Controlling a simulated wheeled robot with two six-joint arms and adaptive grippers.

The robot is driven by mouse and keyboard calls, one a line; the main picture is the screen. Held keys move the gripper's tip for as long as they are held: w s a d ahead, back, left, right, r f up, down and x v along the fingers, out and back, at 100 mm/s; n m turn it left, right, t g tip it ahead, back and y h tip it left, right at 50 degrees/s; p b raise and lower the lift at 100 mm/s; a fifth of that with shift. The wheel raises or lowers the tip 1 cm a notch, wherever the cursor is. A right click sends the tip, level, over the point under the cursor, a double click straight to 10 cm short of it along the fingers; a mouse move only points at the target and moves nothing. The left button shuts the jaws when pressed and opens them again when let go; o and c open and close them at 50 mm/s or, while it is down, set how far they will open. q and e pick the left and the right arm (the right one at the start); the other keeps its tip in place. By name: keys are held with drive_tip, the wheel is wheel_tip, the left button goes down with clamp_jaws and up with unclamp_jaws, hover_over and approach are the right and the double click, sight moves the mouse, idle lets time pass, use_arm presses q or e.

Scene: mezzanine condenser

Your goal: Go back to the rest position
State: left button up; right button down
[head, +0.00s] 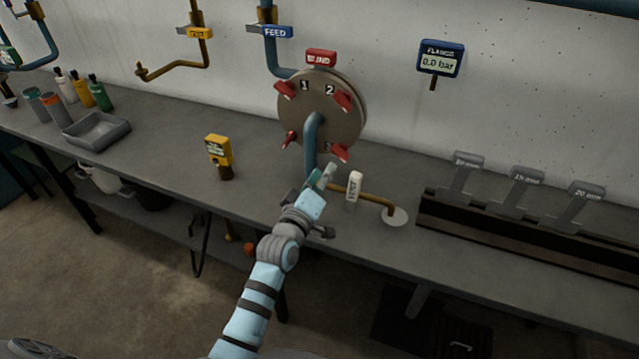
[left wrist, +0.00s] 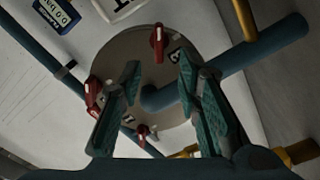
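My left gripper (head: 323,178) is in front of the bench, just below the round grey flange (head: 345,118). In the left wrist view its two green-padded fingers (left wrist: 160,85) stand apart, with nothing held between them. The flange face (left wrist: 125,50) shows beyond them, with red clamps around its rim and a blue pipe at its centre. My left arm reaches up from the bottom of the head view. My right gripper is not in view.
A yellow meter (head: 218,152) stands to the left. A rack with grey gauges (head: 520,188) is at the right. Bottles and a grey tray (head: 97,131) stand far left.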

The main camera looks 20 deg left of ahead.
use_arm(q)
drive_tip(key=s, duration=0.3)
drive_tip(key=shift+s+a, duration=0.1)
drive_tip(key=shift+s, duration=0.15)
